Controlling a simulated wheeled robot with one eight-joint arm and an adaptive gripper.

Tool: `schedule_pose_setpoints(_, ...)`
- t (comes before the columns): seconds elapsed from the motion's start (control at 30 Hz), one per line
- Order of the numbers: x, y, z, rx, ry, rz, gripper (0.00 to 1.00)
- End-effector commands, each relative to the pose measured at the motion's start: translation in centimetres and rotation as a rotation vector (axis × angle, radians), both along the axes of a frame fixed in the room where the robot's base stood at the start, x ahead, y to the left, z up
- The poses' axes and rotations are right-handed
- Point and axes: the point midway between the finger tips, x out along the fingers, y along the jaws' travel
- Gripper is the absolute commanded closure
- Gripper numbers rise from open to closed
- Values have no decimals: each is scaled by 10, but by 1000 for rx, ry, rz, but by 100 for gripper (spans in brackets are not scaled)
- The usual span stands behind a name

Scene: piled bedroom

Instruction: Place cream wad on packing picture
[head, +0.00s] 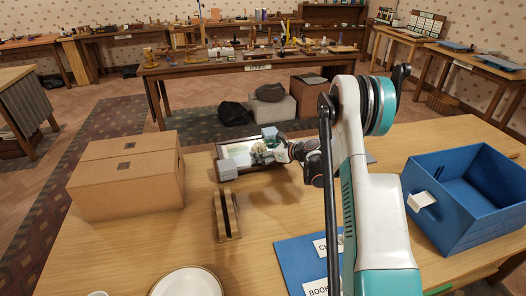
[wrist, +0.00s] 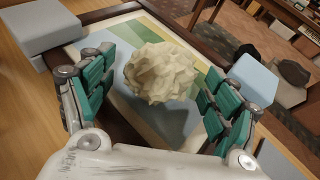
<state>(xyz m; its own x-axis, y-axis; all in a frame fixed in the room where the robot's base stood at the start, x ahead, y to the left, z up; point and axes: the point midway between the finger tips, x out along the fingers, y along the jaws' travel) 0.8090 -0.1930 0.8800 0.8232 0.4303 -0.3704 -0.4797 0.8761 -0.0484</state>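The packing picture (head: 236,148) lies flat on the near table, with a dark frame and pale blue-grey blocks at its corners. Its striped yellow, green and blue face shows in the wrist view (wrist: 135,38). The crumpled cream wad (wrist: 160,74) is over the middle of the picture and appears to rest on it. It is small and partly hidden in the head view (head: 259,151). My gripper (wrist: 158,95) is open, with one green-padded finger on each side of the wad. Narrow gaps show between pads and wad.
A closed cardboard box (head: 125,178) stands left of the picture. A slotted wooden stand (head: 227,216) is in front of it. A blue open bin (head: 462,205) is at the right, a blue board (head: 300,262) and a white plate (head: 187,282) at the front. Bare tabletop lies between them.

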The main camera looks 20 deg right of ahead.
Motion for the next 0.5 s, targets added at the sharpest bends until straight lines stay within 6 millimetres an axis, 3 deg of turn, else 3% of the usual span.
schedule_pose_setpoints(0.3, -1, -1, 4, 0, 0, -1, 19)
schedule_pose_setpoints(0.5, -27, -15, 16, -1, 1, -3, 19)
